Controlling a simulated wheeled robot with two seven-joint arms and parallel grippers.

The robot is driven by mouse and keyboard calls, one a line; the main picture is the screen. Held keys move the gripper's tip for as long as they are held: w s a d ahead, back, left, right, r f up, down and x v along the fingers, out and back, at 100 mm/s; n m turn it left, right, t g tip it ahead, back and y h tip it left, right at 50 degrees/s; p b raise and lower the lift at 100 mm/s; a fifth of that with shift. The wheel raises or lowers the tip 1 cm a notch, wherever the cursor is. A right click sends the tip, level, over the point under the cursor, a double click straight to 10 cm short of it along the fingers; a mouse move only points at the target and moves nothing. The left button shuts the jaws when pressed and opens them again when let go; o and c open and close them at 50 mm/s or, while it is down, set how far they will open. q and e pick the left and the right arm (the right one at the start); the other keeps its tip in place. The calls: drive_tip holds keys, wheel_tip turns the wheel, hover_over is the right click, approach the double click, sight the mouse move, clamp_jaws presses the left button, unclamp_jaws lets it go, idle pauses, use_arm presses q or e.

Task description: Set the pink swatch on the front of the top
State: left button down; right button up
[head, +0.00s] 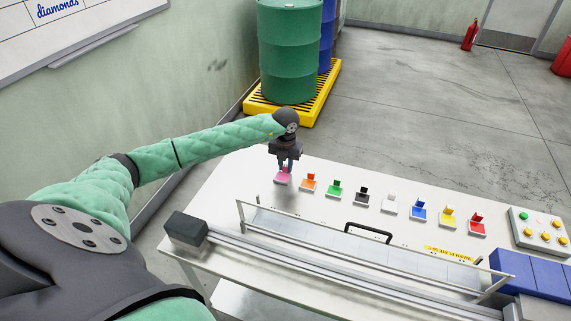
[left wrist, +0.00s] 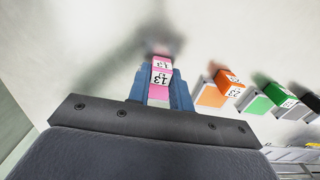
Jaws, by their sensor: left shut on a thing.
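My left gripper (head: 286,165) points down over the far left part of the white table top (head: 232,178). It is shut on the pink swatch (head: 283,179), which is in line with the row of other swatches. In the left wrist view the pink swatch (left wrist: 160,78) sits between the blue fingers of my left gripper (left wrist: 160,88), with a white label marked 13. I cannot tell whether it touches the table. The right gripper is not in view.
Orange (head: 308,182), green (head: 334,188), black, white, blue, yellow and red (head: 477,224) swatches stand in a row to the right. A railed rack (head: 350,240) runs along the near side. A button box (head: 540,230) and blue blocks (head: 530,274) are at right.

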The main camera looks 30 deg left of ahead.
use_arm(q)
drive_tip(key=shift+f, duration=0.1)
drive_tip(key=c, duration=1.3)
unclamp_jaws()
drive_tip(key=shift+o, duration=0.2)
